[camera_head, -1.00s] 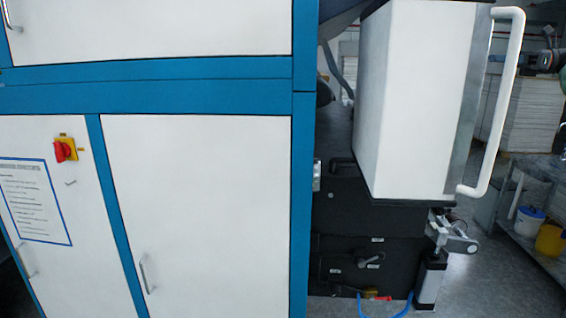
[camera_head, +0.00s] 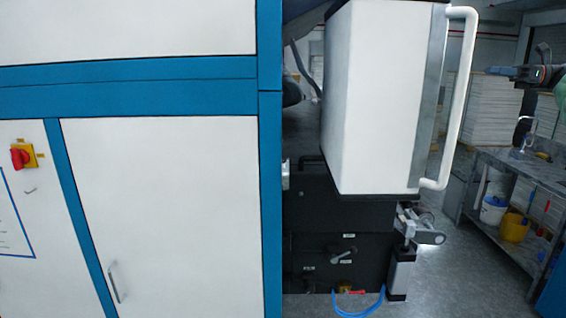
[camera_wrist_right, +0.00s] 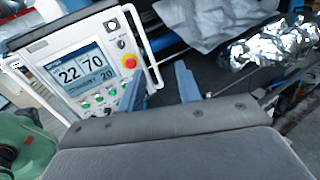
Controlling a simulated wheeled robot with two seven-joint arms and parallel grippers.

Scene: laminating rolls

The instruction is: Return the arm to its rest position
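In the right wrist view, my right gripper (camera_wrist_right: 158,84) shows two blue-grey fingers standing apart with nothing between them. It is open and empty. A control panel (camera_wrist_right: 82,72) with a lit screen, green buttons and a red knob lies beyond the fingers to the left. In the head view, part of my right arm with its gripper (camera_head: 494,72) shows small and dark at the right edge, apart from the machine. My left gripper is not in view.
A white and blue machine cabinet (camera_head: 160,190) fills the left. A white box unit with a handle (camera_head: 375,100) stands mid-view. A workbench (camera_head: 505,175) with buckets is at right, with free floor (camera_head: 455,280) before it. Crumpled foil (camera_wrist_right: 268,45) shows in the wrist view.

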